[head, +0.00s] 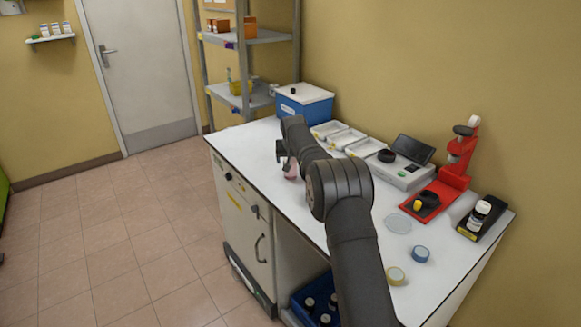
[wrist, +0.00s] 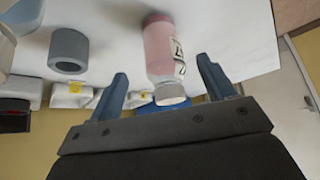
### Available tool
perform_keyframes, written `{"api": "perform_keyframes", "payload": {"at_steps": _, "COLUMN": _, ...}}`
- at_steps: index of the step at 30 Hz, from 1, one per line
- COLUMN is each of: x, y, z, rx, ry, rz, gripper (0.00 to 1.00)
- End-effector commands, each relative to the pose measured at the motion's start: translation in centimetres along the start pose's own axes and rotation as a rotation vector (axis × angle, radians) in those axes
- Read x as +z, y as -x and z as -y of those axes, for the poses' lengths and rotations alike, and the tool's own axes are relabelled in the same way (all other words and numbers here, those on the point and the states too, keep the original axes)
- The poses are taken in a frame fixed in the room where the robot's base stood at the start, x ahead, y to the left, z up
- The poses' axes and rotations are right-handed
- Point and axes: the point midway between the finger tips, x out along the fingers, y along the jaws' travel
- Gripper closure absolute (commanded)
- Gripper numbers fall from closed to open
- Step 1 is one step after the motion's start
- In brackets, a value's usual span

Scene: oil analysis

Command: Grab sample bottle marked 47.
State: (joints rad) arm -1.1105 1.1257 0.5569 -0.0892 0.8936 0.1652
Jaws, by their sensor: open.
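A pink bottle (wrist: 157,48) with a white cap and a white label stands on the white bench. The label has dark marks, which I cannot read with certainty. In the head view the bottle (head: 290,170) shows as a small pink patch beside my arm, partly hidden. My gripper (wrist: 162,67) is open, with one finger on each side of the bottle in the wrist view. There is a visible gap at both sides, and the gripper is not closed on it. My gripper is mostly hidden behind my arm in the head view.
A grey ring-shaped piece (wrist: 68,50) is left of the bottle in the wrist view. The bench (head: 262,150) also holds white trays (head: 346,138), a blue box (head: 304,103), a scale (head: 400,172), a red stand (head: 447,185) and tape rolls (head: 420,254). Bottles fill a blue crate (head: 297,307) below.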

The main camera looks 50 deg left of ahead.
Motion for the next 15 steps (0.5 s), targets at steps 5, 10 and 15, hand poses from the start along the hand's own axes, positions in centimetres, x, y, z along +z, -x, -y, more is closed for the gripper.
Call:
{"api": "perform_keyframes", "payload": {"at_steps": 5, "x": 0.0, "y": -1.8, "z": 0.2, "rx": 0.000, "ry": 0.000, "rz": 0.001, "gripper": 0.24}}
{"api": "perform_keyframes", "payload": {"at_steps": 10, "x": -0.1, "y": -3.8, "z": 0.3, "rx": 0.000, "ry": 0.000, "rz": 0.002, "gripper": 0.24}}
{"api": "perform_keyframes", "payload": {"at_steps": 15, "x": -0.2, "y": -4.9, "z": 0.3, "rx": 0.000, "ry": 0.000, "rz": 0.000, "gripper": 0.24}}
